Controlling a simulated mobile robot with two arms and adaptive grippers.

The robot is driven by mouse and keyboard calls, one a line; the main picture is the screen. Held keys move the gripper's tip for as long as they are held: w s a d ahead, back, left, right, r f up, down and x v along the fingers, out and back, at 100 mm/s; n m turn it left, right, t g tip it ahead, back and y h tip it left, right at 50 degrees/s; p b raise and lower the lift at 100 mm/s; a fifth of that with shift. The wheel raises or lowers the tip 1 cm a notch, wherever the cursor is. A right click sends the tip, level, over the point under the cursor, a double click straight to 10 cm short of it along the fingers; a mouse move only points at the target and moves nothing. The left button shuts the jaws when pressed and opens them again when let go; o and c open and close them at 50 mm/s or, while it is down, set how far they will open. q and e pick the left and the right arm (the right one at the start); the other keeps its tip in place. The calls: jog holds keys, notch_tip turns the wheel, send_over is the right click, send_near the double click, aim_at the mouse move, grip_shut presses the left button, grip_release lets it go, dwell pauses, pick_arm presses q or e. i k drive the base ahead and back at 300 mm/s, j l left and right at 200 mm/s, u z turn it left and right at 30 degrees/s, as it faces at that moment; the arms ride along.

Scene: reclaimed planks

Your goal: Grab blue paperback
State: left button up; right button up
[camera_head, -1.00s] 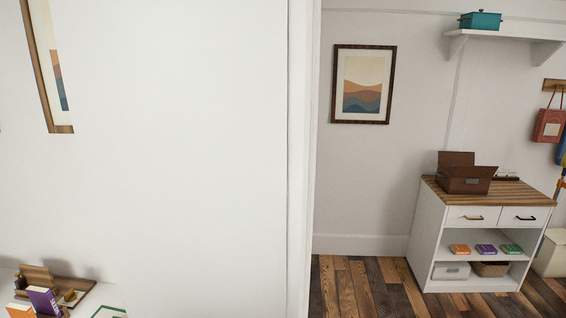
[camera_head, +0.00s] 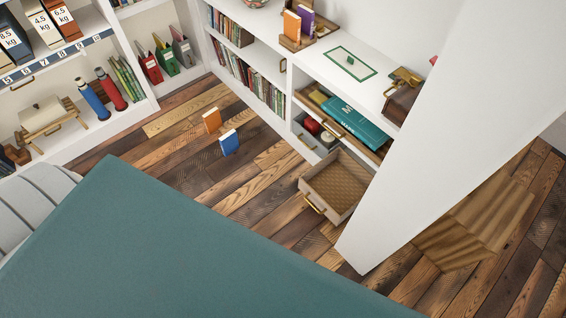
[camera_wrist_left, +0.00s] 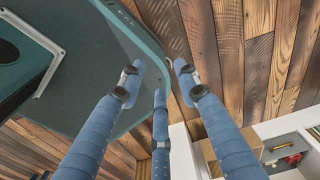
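The blue paperback (camera_head: 229,142) stands upright on the wooden floor in the head view, beside an orange book (camera_head: 212,121) that also stands upright. A gap of floor shows between the two books. My left gripper (camera_wrist_left: 158,75) shows only in the left wrist view. Its blue fingers are spread apart with nothing between them. No blue paperback can be made out in that view, so its distance from the gripper cannot be told. My right gripper is in neither view.
A large teal surface (camera_head: 190,245) fills the lower left of the head view. An open drawer (camera_head: 338,185) juts out right of the books. A white panel (camera_head: 455,125) stands at the right. Shelves with books and binders line the back.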

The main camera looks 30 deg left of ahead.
aim_at(229, 143)
jog(key=k+j+u, duration=0.25)
jog(key=u, duration=1.05)
jog(key=i, duration=0.3)
jog(key=u, duration=0.05)
